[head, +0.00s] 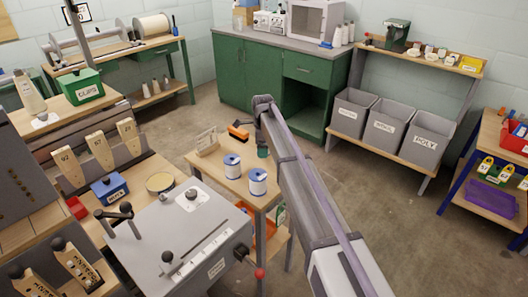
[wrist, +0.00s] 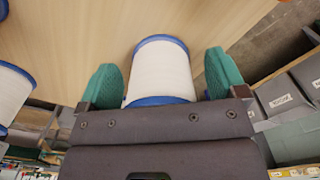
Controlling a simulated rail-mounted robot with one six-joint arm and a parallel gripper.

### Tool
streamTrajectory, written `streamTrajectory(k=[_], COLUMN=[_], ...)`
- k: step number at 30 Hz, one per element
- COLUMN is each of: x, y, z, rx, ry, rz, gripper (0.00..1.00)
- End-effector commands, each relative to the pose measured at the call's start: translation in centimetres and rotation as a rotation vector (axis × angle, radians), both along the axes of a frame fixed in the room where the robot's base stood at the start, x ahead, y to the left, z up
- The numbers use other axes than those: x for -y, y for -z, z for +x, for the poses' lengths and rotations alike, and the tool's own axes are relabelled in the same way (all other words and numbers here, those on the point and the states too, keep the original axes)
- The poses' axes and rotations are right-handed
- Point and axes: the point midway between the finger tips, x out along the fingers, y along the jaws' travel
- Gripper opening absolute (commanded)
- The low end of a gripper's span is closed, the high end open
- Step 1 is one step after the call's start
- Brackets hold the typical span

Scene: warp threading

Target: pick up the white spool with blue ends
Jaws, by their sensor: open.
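In the wrist view, a white spool with blue ends (wrist: 160,72) lies between the two teal fingers of my gripper (wrist: 163,78). The fingers are apart, with gaps showing on both sides of the spool; its near end is close to the gripper body. A second white spool with blue ends (wrist: 12,95) is cut off at the left edge. In the head view, two such spools stand upright on a small wooden table, one farther back (head: 232,165) and one nearer (head: 258,182). My gripper (head: 263,151) shows only as a bit of teal, mostly hidden by the arm.
The small wooden table (head: 207,168) also holds a card stand (head: 207,140) and an orange-and-black item (head: 238,131). A grey machine (head: 180,235) with levers stands at its front left. Grey bins (head: 383,134) stand to the right, across open floor.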

Motion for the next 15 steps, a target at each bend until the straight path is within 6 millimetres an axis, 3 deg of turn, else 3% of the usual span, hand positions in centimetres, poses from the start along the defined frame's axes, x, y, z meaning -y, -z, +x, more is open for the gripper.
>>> streamTrajectory(k=[3,15], x=[0.0,0.0], y=[-0.22,-0.22], z=[0.0,0.0], rx=[0.0,0.0], ry=[0.0,0.0], rz=[0.0,0.0], gripper=[0.89,0.5])
